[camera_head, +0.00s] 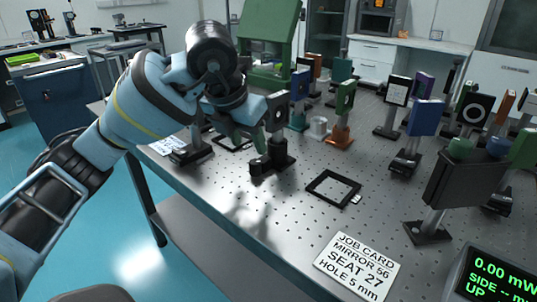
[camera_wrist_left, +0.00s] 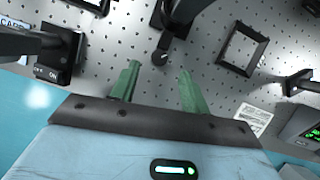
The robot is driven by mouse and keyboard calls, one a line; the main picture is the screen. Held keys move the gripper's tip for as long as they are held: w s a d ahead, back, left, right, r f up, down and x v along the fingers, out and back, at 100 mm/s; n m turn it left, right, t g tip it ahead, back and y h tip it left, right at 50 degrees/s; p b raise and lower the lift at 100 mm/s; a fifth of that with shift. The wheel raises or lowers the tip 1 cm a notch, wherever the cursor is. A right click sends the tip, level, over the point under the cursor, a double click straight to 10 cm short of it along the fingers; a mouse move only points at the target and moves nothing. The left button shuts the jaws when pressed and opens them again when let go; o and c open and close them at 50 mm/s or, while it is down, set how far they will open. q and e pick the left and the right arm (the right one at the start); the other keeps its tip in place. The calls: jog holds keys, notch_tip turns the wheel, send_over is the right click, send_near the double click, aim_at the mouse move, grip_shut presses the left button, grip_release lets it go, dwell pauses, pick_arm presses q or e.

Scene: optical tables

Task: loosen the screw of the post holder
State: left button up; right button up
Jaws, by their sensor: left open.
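The post holder (camera_head: 277,148) is a dark upright cylinder on a black base on the optical table (camera_head: 225,190), with a dark mount above it. In the left wrist view the post holder (camera_wrist_left: 180,26) is at the top centre, and its round black screw knob (camera_wrist_left: 160,58) faces my gripper. My left gripper (camera_head: 248,140) is beside the post holder in the head view. In the wrist view its two green fingers (camera_wrist_left: 158,87) are apart with nothing between them, and the knob lies just beyond the fingertips, roughly between them. My right gripper is not in view.
A black square frame (camera_head: 333,188) lies flat to the right of the post holder. A job card (camera_head: 358,266) and a power meter display (camera_head: 492,277) are at the front right. Several post-mounted optics stand behind and to the right. The table's front left is clear.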

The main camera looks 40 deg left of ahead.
aim_at(254, 162)
pick_arm(q)
jog(key=b+x, duration=0.1)
jog(key=x, duration=0.6)
jog(key=shift+f, duration=0.3)
jog(key=c, duration=1)
jog(key=shift+s, duration=0.1)
